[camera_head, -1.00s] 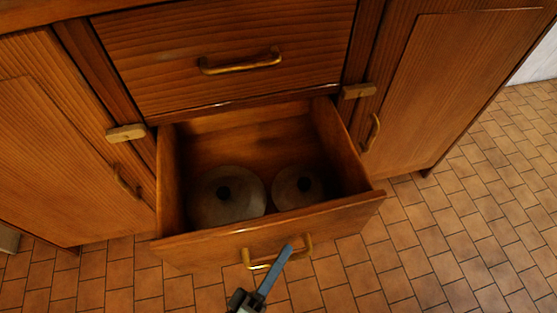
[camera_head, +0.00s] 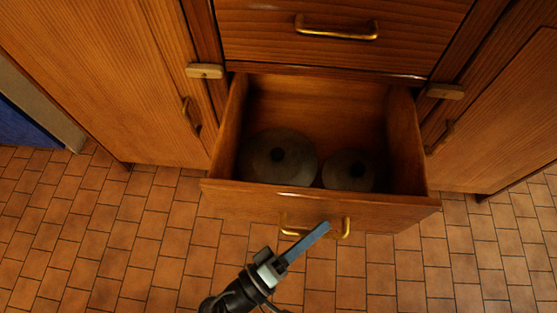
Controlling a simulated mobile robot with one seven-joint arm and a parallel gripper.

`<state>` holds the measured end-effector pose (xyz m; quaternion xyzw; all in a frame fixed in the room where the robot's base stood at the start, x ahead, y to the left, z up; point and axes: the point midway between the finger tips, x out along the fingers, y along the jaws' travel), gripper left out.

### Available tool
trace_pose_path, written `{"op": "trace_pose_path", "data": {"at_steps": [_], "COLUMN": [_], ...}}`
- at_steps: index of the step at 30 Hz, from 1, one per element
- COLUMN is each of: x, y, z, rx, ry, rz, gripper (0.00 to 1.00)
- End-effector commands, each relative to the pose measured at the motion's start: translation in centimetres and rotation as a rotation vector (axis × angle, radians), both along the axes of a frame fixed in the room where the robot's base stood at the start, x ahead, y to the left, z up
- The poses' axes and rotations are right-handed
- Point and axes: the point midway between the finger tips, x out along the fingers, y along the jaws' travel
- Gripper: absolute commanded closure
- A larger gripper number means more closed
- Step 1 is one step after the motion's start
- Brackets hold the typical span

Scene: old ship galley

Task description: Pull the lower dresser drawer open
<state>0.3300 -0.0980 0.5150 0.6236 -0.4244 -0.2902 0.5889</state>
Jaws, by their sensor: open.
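The lower dresser drawer (camera_head: 380,209) is pulled well out from the wooden dresser. Its brass handle (camera_head: 346,228) is on the front panel. Inside lie two round grey lids with dark knobs, a larger lid (camera_head: 262,160) on the left and a smaller lid (camera_head: 350,182) on the right. My gripper (camera_head: 322,230) is in front of the drawer, with a blue-grey finger reaching across the middle of the handle in the picture. It is open. I cannot tell whether a finger touches the handle.
The upper drawer (camera_head: 340,50) above is closed, with its own brass handle (camera_head: 336,30). Closed cupboard doors flank it, left (camera_head: 110,80) and right (camera_head: 515,120), with wooden turn latches (camera_head: 205,71). The tiled floor (camera_head: 130,240) in front is clear.

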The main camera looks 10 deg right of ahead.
Motion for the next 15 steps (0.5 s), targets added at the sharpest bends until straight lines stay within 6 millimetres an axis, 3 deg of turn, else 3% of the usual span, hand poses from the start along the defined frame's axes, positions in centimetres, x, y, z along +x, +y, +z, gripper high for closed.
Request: {"op": "trace_pose_path", "data": {"at_steps": [7, 15], "x": [-0.6, -3.3], "y": [1.2, 6.4], "z": [-0.1, -0.9], "rx": [0.001, 0.0], "ry": [0.002, 0.0], "rz": [0.002, 0.005], "gripper": [0.53, 0.53]}}
